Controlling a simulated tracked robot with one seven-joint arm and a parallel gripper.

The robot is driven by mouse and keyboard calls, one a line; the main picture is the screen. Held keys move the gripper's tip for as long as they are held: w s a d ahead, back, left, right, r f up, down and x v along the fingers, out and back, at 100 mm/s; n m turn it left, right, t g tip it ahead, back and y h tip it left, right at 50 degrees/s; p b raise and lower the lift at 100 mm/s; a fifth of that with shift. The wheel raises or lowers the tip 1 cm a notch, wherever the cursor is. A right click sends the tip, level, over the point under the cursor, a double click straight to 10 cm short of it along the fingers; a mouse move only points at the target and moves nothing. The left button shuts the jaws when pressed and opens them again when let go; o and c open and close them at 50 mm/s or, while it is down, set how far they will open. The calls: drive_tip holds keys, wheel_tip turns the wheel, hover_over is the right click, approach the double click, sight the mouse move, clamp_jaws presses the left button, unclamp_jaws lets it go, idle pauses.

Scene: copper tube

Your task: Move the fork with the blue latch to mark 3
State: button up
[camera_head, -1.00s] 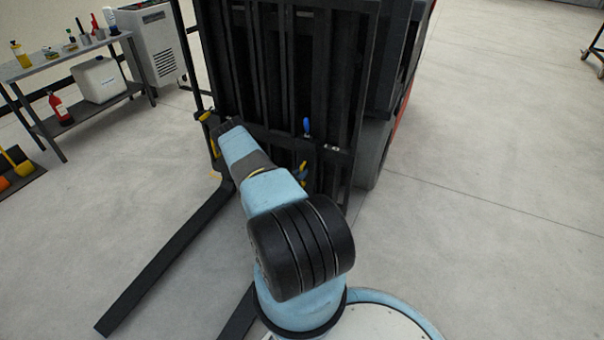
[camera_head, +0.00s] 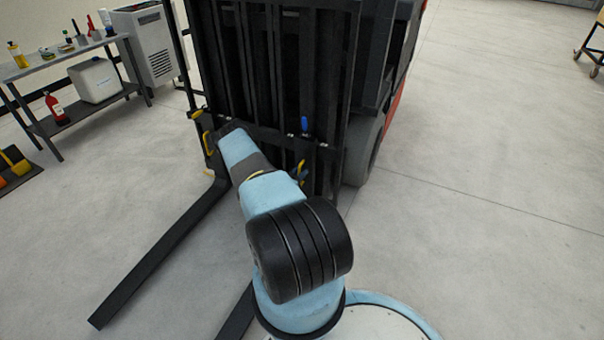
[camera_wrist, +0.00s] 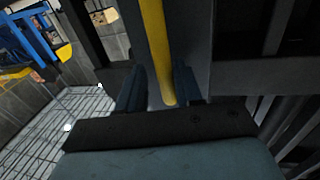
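The blue latch (camera_head: 304,124) stands on the black carriage bar of the forklift, right of my forearm. The fork below it (camera_head: 238,316) shows only in part, the rest hidden by my arm. A yellow latch (camera_head: 197,114) and a yellow handle (camera_head: 208,143) are at the left fork (camera_head: 160,252). Another yellow piece (camera_head: 301,168) hangs below the blue latch. In the wrist view my gripper (camera_wrist: 160,88) has its fingers apart on both sides of a yellow bar (camera_wrist: 156,45), with a gap on the left. In the head view the fingers are hidden. I see no mark numbers.
The black mast (camera_head: 275,70) rises behind the carriage. A metal bench (camera_head: 75,60) with bottles and a white box stands at the left. A trolley (camera_head: 592,58) is at the far right. The floor on the right is clear.

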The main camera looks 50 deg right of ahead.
drive_tip(key=shift+o, duration=1.2)
drive_tip(key=shift+s+d, duration=0.4)
drive_tip(key=shift+s, duration=0.15)
drive_tip(key=shift+a, duration=0.3)
drive_tip(key=s+a, duration=0.1)
drive_tip(key=a, duration=1.2)
drive_tip(key=shift+a+f, duration=0.1)
